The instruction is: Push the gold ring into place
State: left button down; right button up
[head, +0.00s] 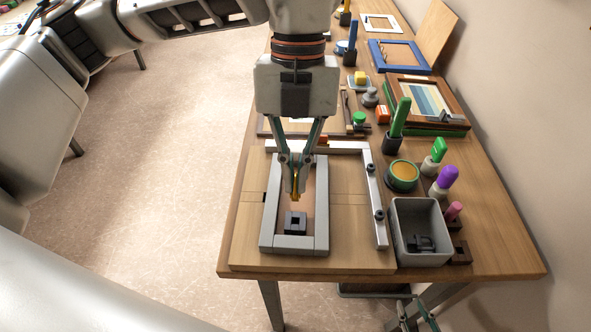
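My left gripper (296,192) points straight down over a grey rectangular frame (268,215) on the table. Its fingertips are close together, with a small gold piece, apparently the gold ring (295,194), between them. The fingers hide most of the ring, so its shape does not show. A dark square block with a square opening (295,222) stands inside the frame, just in front of the fingertips. Whether the ring touches anything below is unclear. My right gripper (417,312) is low at the bottom edge, beyond the table's front edge, partly cut off; its opening cannot be made out.
A grey bin (419,216) holding dark parts stands right of the frame. A light rail (375,197) with dark knobs lies between them. A round green-rimmed pot (402,176), several coloured-handled tools and picture frames (428,103) crowd the right side near the wall.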

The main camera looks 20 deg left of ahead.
aim_at(295, 197)
pick_arm(q)
jog(key=shift+f+b, duration=0.1)
jog(key=shift+b, duration=0.2)
notch_tip(295, 197, down, 3)
jog(key=b, duration=0.2)
jog(key=shift+f+b, duration=0.2)
jog(key=shift+b, duration=0.1)
jog(key=shift+f+b, duration=0.75)
jog(key=shift+f, duration=0.35)
jog(key=shift+f+b, duration=0.8)
jog(key=shift+f, duration=0.5)
jog(key=c, duration=1.7)
grip_release()
jog(key=shift+r, duration=0.1)
jog(key=shift+p+v, duration=1.6)
jog(key=shift+v, duration=1.3)
